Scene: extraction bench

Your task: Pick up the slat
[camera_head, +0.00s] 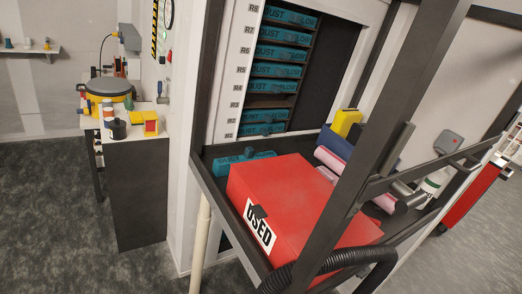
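A teal slat (250,166) with a small raised knob lies on the dark bench tray (213,185), behind a red box marked USED. The box hides part of it. Several similar teal slats with dark lettering, such as the upper one (283,52), sit in a rack (243,45) labelled with R numbers. One rack slot (268,102) low in the stack looks empty. I cannot tell from the picture which slat is meant. My gripper does not show in this view.
The red box (300,195) fills much of the tray. A dark upright bar (375,130) and a ribbed black hose (320,266) stand in front. Rolls (335,160), a yellow item (346,122) and a white bottle (432,185) crowd the right. Floor at left is clear.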

